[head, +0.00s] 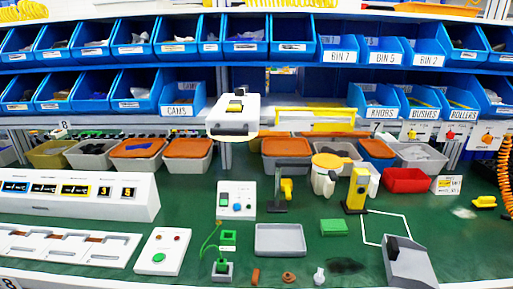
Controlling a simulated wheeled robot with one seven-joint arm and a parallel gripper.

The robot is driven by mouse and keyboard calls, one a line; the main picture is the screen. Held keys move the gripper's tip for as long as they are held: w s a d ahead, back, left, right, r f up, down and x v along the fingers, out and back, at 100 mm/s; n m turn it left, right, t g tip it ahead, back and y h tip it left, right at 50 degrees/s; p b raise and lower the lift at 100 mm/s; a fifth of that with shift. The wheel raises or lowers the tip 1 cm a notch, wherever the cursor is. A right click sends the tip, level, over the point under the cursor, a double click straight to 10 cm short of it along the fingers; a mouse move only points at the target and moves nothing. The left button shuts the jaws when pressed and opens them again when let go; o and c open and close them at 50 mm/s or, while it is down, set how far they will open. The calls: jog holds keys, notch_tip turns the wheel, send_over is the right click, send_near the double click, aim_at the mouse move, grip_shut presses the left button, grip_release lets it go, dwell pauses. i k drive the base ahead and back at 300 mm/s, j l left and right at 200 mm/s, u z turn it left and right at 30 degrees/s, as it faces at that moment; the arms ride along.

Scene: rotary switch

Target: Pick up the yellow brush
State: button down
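A small yellow object (484,202) lies on the green work surface at the far right, near the orange coiled hose. It is the low yellow item most like a brush, but it is too small here to make out bristles. No contact with the yellow object shows.
Blue bins (181,97) line the back.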

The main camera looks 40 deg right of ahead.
aim_at(487, 203)
jog(key=z, duration=2.4)
